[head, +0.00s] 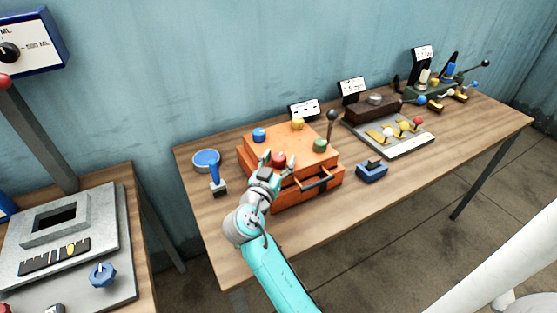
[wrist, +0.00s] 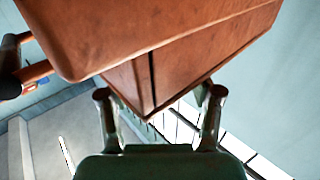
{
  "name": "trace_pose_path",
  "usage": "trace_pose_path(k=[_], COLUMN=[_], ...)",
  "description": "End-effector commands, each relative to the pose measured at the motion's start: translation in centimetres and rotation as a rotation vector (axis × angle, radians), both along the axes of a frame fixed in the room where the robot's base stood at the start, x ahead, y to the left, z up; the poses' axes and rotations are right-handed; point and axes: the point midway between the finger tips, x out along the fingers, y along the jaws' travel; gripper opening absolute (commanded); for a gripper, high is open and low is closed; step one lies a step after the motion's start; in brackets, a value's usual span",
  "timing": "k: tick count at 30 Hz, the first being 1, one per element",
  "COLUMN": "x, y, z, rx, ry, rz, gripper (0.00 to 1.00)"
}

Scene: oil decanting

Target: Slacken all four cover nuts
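An orange box (head: 262,155) with a drawer front stands on the wooden bench. Four coloured cover nuts sit on its top: blue (head: 259,134) at back left, yellow (head: 297,124) at back right, green (head: 320,145) at front right and red (head: 278,158) at front left. My gripper (head: 278,164) is at the front left corner, its fingers apart near the red nut. I cannot tell whether they touch it. In the wrist view the open fingers (wrist: 160,108) show with the orange box (wrist: 150,50) beyond; no nut is clear there.
A dark-knobbed lever (head: 331,128) rises at the box's right side. A drawer handle (head: 318,181) sticks out in front. A blue round dish (head: 206,160) and blue-handled tool (head: 215,177) lie left. A blue block (head: 372,171) and grey tray (head: 405,145) are right.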

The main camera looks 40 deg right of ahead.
Motion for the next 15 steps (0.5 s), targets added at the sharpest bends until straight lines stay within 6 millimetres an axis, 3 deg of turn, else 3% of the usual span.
trace_pose_path(k=[1, 6, 15], x=[0.0, -0.02, -0.1], y=[0.01, 0.01, -0.05], z=[0.0, 0.0, -0.01], rx=[0.0, 0.0, 0.0], ry=[0.0, 0.0, 0.001], rz=[0.0, 0.0, 0.025], gripper=[0.45, 0.07, 0.07])
